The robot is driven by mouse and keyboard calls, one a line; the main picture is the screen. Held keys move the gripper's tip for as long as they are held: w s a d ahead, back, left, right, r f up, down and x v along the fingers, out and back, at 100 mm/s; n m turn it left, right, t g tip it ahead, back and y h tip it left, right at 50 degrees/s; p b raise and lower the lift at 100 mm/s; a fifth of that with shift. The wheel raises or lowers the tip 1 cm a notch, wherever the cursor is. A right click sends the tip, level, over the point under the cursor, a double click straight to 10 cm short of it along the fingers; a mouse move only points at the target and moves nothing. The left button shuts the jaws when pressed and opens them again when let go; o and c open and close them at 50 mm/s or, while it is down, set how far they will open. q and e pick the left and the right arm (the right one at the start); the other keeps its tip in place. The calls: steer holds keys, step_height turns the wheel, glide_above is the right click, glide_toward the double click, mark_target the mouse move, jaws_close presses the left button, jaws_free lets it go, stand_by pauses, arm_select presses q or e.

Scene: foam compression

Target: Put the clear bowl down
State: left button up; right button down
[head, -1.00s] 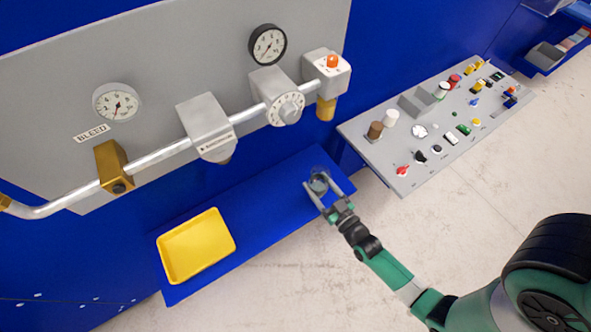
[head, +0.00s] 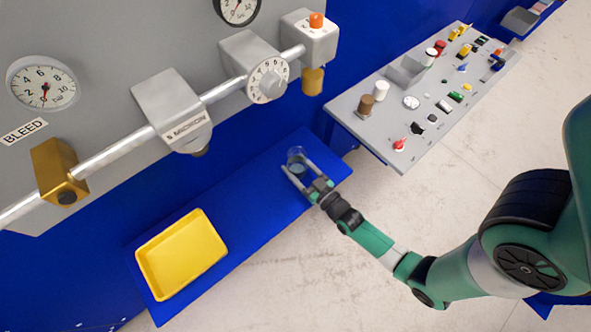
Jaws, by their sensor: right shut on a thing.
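The clear bowl (head: 296,156) is a small see-through round vessel at the right part of the blue shelf in the head view. My right gripper (head: 293,169) reaches it from the lower right, with a finger on either side, and is shut on it. The bowl is over the shelf; I cannot tell whether its base touches the surface. My left gripper is not in view.
A yellow tray (head: 181,254) lies at the left end of the blue shelf (head: 247,190). Above are a metal pipe with valves and a gauge (head: 43,85). A grey control panel (head: 428,95) with buttons stands to the right. The shelf between tray and bowl is clear.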

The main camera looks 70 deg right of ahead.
steer(key=shift+w+d+r, duration=0.15)
steer(key=shift+w+r, duration=0.05)
steer(key=shift+w, duration=0.05)
steer(key=shift+f, duration=0.15)
steer(key=shift+c, duration=2.2)
jaws_free()
steer(key=shift+s+f, duration=0.1)
steer(key=shift+s, duration=0.05)
steer(key=o, duration=0.4)
steer(key=shift+r+p, duration=0.3)
steer(key=shift+r, duration=0.05)
steer(key=p+v, duration=0.1)
steer(key=v, duration=1.1)
steer(key=shift+f+p, duration=0.1)
steer(key=shift+p, duration=0.2)
